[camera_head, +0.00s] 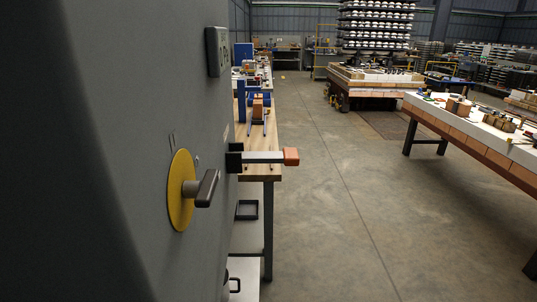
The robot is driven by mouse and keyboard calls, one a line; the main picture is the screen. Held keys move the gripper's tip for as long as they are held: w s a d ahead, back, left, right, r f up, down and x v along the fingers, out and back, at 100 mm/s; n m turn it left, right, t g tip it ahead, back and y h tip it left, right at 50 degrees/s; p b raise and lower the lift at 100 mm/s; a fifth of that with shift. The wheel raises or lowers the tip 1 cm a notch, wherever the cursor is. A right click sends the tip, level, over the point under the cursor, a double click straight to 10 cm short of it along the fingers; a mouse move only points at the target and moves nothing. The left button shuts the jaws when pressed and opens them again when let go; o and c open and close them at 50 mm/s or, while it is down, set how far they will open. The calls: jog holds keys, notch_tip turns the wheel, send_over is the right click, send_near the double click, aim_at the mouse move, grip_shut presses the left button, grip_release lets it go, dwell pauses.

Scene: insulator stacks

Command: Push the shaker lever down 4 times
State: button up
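A lever (262,157) sticks out to the right from a dark bracket on the grey cabinet wall. It has a pale metal bar and an orange-brown end knob (291,156). The bar looks about level. It is likely the shaker lever, though no label is readable. My gripper is not in view, and nothing touches the lever.
A yellow disc (181,189) with a grey handle (207,188) sits on the grey cabinet (110,150), nearer than the lever. A wooden workbench (262,172) stands behind the lever. A loaded table (475,135) is at right. The concrete floor (335,200) between is clear.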

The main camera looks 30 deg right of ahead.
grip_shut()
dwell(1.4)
